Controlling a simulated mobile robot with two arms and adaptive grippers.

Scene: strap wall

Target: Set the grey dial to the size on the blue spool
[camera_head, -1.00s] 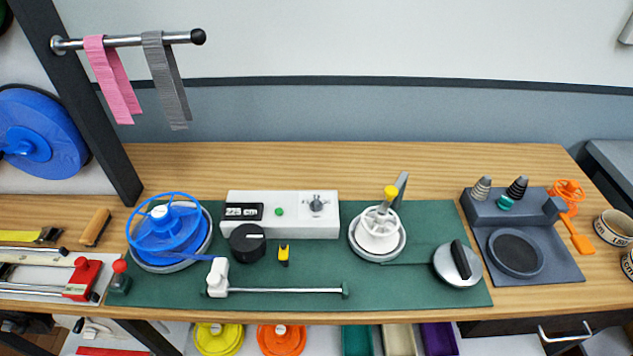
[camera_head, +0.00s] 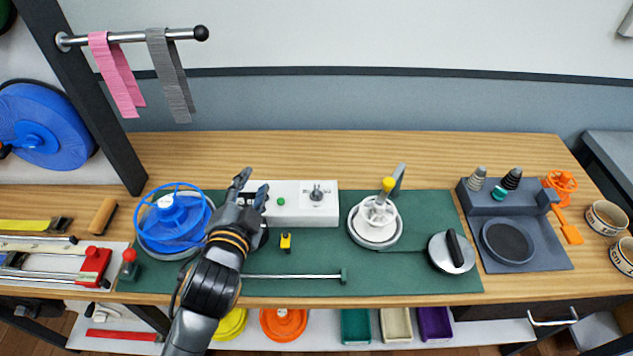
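The blue spool (camera_head: 173,220) sits on a round plate at the left of the green mat, its top ring raised above it. A white disc shows at its middle, but no size on it can be read. The white box (camera_head: 290,216) stands at the back of the mat, with a green button (camera_head: 280,201) and a grey dial (camera_head: 317,194). My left gripper (camera_head: 251,186) is over the box's left end, left of the dial, and its fingers look apart and empty. It hides most of the display, and my arm covers the black knob. My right gripper is out of view.
A white spool (camera_head: 378,219) with a yellow-topped post stands right of the box. A silver disc with a black handle (camera_head: 452,250) and a dark grey station (camera_head: 540,257) lie further right. A yellow and black piece (camera_head: 286,241) lies in front of the box. The wood behind is clear.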

